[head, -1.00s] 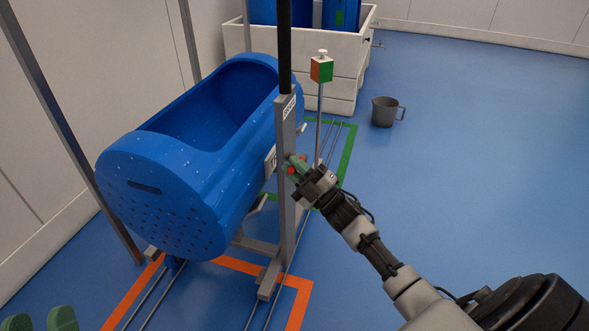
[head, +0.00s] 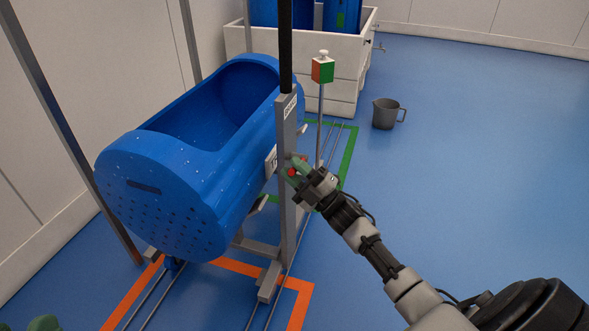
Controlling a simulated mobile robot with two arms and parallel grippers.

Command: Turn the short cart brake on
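A blue perforated tub (head: 175,190) hangs in a grey cart frame (head: 287,150) standing over floor rails. A small label on the near post is too small to read surely. My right gripper (head: 295,169) is at the post's right side, with green fingertips around or beside a small red part (head: 292,172). The fingers and wrist hide most of that part, and I cannot tell whether they close on it. Only the green fingertips of my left gripper (head: 45,323) show at the bottom left edge, set apart, away from the cart.
A thin pole with a red and green box (head: 322,70) stands just behind the post. A grey jug (head: 385,113) is on the floor to the right. A white bin (head: 345,85) stands at the back. Orange and green floor lines mark the rails.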

